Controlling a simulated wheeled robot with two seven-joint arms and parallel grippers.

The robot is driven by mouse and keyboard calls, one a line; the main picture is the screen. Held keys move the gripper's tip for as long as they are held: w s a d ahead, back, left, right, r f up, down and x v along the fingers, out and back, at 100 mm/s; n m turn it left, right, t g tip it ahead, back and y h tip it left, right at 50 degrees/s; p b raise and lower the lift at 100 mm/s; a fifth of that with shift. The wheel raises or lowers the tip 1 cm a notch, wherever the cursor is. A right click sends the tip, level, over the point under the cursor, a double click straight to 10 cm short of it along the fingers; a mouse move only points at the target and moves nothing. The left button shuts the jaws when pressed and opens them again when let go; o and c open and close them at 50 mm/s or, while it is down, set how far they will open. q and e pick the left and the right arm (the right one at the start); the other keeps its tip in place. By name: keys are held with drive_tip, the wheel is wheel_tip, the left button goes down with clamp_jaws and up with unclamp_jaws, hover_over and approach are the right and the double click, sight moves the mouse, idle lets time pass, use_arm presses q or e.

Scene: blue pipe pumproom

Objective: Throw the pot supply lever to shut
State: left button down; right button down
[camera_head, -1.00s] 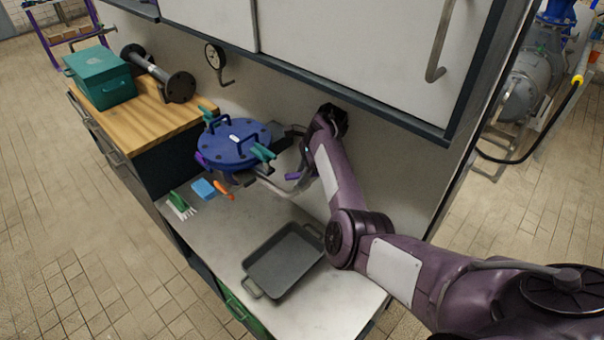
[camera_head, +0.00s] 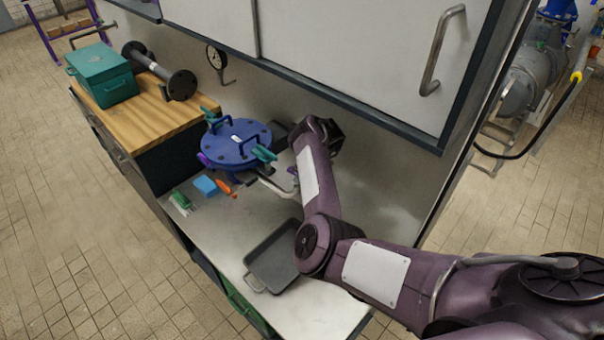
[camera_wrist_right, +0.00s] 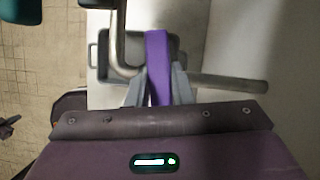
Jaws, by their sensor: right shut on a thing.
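A purple lever (camera_wrist_right: 158,60) stands up in the middle of the right wrist view, beside a bent metal pipe (camera_wrist_right: 225,82). My right gripper (camera_wrist_right: 158,92) has its two grey fingers on either side of this lever and is shut on it. In the head view only a small purple bit of the lever (camera_head: 293,170) shows, and my right arm hides the fingers. The pipe (camera_head: 275,187) runs to the blue-lidded pot (camera_head: 236,140) on the counter. My left gripper is in neither current view.
A grey tray (camera_head: 263,276) lies on the counter under my arm. A blue sponge (camera_head: 205,186), a green brush (camera_head: 181,201) and an orange item (camera_head: 224,186) lie before the pot. A wall cabinet (camera_head: 340,50) overhangs the counter.

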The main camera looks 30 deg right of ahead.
drive_tip(key=shift+m+h+b, duration=0.35)
drive_tip(key=shift+m+h, duration=0.05)
drive_tip(key=shift+m, duration=0.6)
drive_tip(key=c, duration=1.3)
unclamp_jaws()
drive_tip(key=shift+t, duration=0.3)
